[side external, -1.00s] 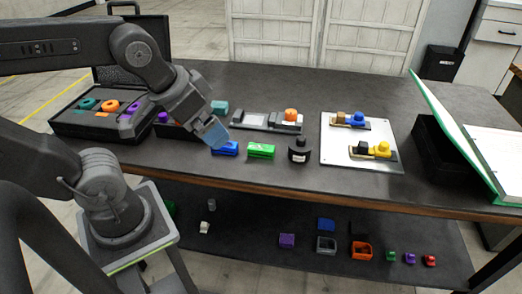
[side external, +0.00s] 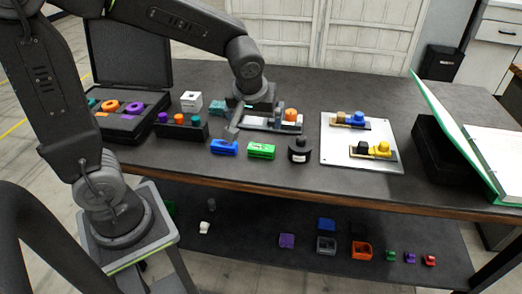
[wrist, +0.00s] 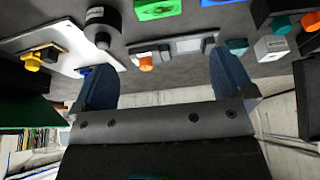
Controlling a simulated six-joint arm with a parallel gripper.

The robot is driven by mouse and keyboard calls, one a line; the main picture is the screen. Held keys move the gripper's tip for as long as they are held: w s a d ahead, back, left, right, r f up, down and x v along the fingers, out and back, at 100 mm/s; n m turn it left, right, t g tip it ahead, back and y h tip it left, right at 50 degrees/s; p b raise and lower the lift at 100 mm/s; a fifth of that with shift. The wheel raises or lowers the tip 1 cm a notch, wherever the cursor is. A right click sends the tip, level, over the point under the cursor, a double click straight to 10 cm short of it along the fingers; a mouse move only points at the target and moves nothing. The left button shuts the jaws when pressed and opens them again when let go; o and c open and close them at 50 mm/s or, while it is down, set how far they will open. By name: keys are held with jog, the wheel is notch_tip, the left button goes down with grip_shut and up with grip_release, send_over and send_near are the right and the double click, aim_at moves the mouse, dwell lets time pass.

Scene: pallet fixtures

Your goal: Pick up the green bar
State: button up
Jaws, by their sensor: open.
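The green bar (side external: 261,151) lies flat on the dark table, between a blue bar (side external: 224,147) and a black round-topped part (side external: 299,150). In the wrist view the green bar (wrist: 158,9) shows at the top edge, partly cut off. My gripper (side external: 255,120) is open and empty, pointing down over the grey tray just behind the bar. In the wrist view the fingers of my gripper (wrist: 158,60) are wide apart with nothing between them. It does not touch the green bar.
The grey tray (side external: 262,127) with an orange knob stands behind the bar. A white plate (side external: 345,155) with coloured parts is to the right. A black holder (side external: 180,131) and an open case (side external: 112,124) stand left. The table in front of the bar is clear.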

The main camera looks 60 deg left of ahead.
aim_at(261, 147)
jog(key=x, duration=1.3)
jog(key=shift+d+f, duration=0.1)
jog(key=shift+f, duration=0.35)
jog(key=shift+c, duration=0.3)
jog(key=c, duration=0.9)
